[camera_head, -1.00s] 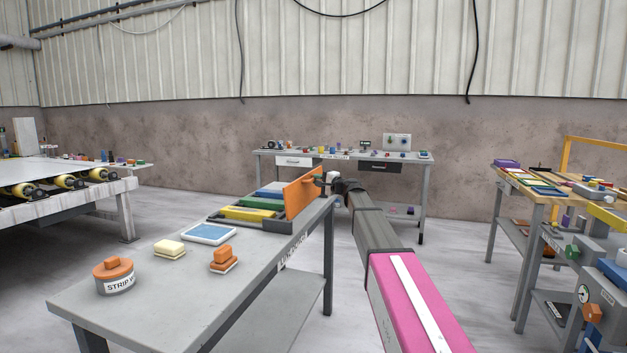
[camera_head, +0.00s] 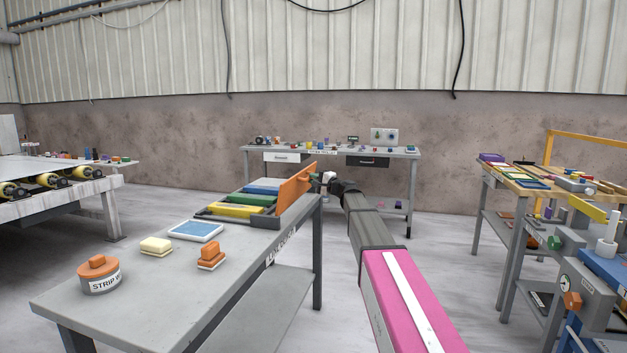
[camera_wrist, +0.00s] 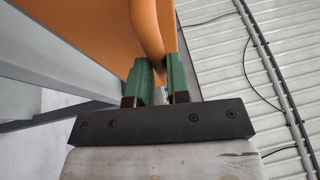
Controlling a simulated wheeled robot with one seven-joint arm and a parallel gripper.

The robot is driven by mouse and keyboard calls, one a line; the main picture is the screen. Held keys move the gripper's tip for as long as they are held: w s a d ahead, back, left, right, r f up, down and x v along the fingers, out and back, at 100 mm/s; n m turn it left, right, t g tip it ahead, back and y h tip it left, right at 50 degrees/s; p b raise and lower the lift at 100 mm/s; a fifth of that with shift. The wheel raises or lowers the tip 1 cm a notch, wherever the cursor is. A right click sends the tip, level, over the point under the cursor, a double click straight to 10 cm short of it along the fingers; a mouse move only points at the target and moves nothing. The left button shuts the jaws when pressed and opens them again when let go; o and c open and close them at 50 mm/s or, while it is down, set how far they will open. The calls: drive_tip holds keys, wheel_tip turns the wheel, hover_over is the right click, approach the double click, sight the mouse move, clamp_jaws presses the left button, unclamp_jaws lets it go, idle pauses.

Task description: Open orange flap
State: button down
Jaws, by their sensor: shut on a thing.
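The orange flap (camera_head: 297,190) stands up, leaning to the right, along the right edge of the grey frame (camera_head: 258,219) on the grey bench. Blue, green and yellow flaps lie flat in the frame beside it. My gripper (camera_head: 322,178) is at the orange flap's right side, small in the head view.
The bench (camera_head: 130,290) also holds an orange-lidded jar (camera_head: 99,275), a cream block (camera_head: 156,246), a blue pad (camera_head: 196,231) and an orange stacked block (camera_head: 211,257). A second bench (camera_head: 330,152) stands behind. Open floor lies to the right of the near bench.

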drive_tip(key=shift+s+a+f, duration=0.1)
drive_tip(key=shift+a+f, duration=0.15)
drive_tip(key=shift+f, duration=0.15)
drive_tip(key=c, duration=1.1)
unclamp_jaws()
drive_tip(key=shift+a, duration=0.15)
drive_tip(key=shift+r, duration=0.1)
drive_tip(key=v, duration=1)
drive_tip(key=shift+d, duration=0.4)
drive_tip(key=shift+s, duration=0.1)
